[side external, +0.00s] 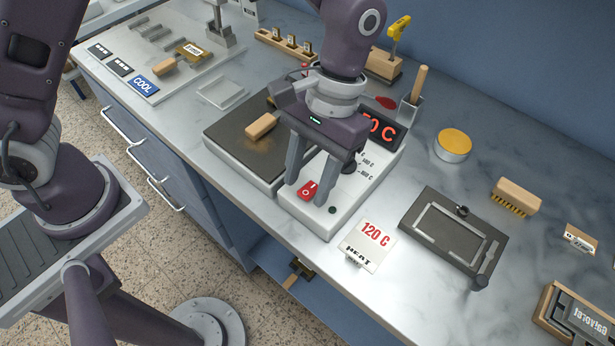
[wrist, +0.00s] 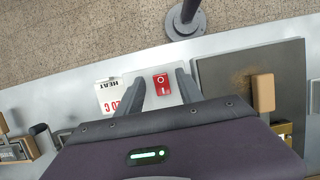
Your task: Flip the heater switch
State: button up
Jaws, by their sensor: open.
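The heater switch (side external: 307,190) is a red rocker with white I and O marks, on the front of a white heater control box (side external: 337,210). In the wrist view the red switch (wrist: 161,84) lies between my two fingers, close to the right one. My gripper (side external: 312,178) is open and empty, pointing down over the front of the box. It also shows in the wrist view (wrist: 158,85). The fingertips are close to the switch; I cannot tell whether one touches it. A display with red digits ending in "0 C" (side external: 384,128) is partly hidden by my gripper.
A dark hot plate (side external: 228,135) with a wooden-handled tool (side external: 262,126) stands left of the box. A dark framed plate (side external: 452,240), a yellow-topped tin (side external: 453,144) and a brush (side external: 515,197) lie to the right.

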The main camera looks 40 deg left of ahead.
aim_at(316, 185)
jog(key=v, duration=0.6)
jog(key=shift+r, duration=0.3)
jog(key=s+a+r+t+h, duration=0.1)
jog(key=s+a+r+t, duration=0.4)
jog(key=a+r, duration=0.65)
jog(key=s+a+t+y, duration=0.1)
jog(key=s+a+t, duration=0.3)
jog(key=s+a, duration=0.3)
jog(key=shift+s+a+f, duration=0.35)
jog(key=shift+s, duration=0.35)
